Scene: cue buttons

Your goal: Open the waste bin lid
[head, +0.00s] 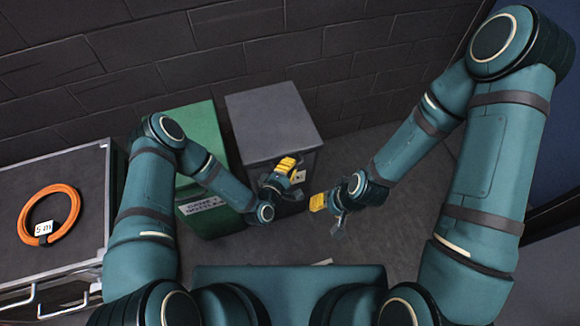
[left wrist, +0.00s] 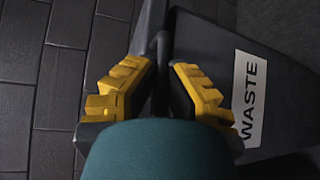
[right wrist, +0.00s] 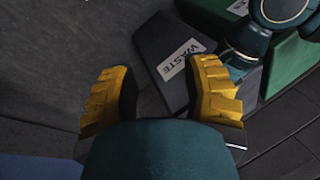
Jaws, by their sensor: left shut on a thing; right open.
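The waste bin (head: 270,112) is dark grey, and its lid looks down in the head view. Its WASTE label shows in the left wrist view (left wrist: 251,98) and the right wrist view (right wrist: 180,60). My left gripper (head: 284,172) is at the bin's front upper edge. In the left wrist view its yellow fingers are closed around a dark bar-like handle (left wrist: 161,45), mostly hidden between them. My right gripper (head: 327,203) is open and empty, in front of the bin and to its right; its fingers stand wide apart in the right wrist view (right wrist: 163,80).
A green bin (head: 205,130) with a white label stands directly left of the waste bin. A dark case (head: 85,185) at the left carries a coiled orange cable (head: 30,215). A block wall (head: 330,60) is behind. Floor (head: 400,240) is clear at the right.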

